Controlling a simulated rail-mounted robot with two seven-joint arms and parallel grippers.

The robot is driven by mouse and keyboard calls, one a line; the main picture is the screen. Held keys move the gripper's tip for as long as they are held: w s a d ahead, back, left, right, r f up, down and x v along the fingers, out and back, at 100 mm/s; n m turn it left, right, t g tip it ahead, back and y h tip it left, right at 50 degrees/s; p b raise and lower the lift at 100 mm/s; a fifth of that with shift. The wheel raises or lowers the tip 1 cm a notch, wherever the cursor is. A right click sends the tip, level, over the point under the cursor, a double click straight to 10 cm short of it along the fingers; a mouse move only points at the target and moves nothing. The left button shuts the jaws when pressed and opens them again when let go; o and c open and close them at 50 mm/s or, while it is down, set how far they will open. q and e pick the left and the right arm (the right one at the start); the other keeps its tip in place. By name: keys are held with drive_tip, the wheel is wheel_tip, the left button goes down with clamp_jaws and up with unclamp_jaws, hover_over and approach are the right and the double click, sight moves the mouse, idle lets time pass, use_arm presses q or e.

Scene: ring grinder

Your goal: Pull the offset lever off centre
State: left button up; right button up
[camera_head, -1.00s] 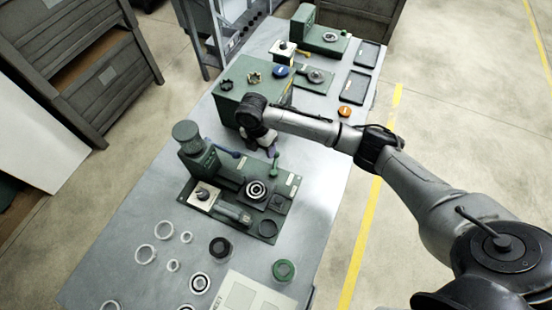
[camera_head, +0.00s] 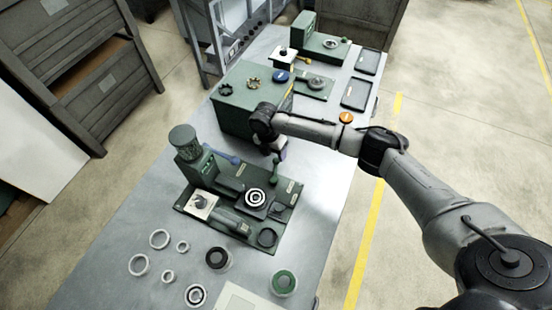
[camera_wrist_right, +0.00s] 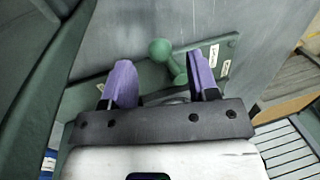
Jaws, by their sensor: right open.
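A green lever with a ball knob (camera_head: 276,166) stands at the back right of the green grinder fixture (camera_head: 196,172); I take it for the offset lever. In the right wrist view its knob (camera_wrist_right: 160,48) shows between and slightly beyond the fingertips, with the stem slanting down to the right. My right gripper (camera_head: 279,152) is open, its purple fingers (camera_wrist_right: 160,62) on either side of the lever, the right finger closer to the stem. Contact cannot be told. My left gripper is not in view.
A green box (camera_head: 240,118) is close behind my right gripper. Several loose rings (camera_head: 159,239) lie at the front of the table (camera_head: 120,265). The table's right side is mostly clear.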

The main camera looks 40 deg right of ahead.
sight(276, 159)
drive_tip(key=shift+s+d+f, duration=0.1)
drive_tip(key=shift+s+f, duration=0.05)
drive_tip(key=shift+f, duration=0.75)
drive_tip(key=shift+s+f, duration=0.15)
drive_tip(key=shift+f, duration=0.75)
drive_tip(key=shift+c, duration=0.2)
clamp_jaws()
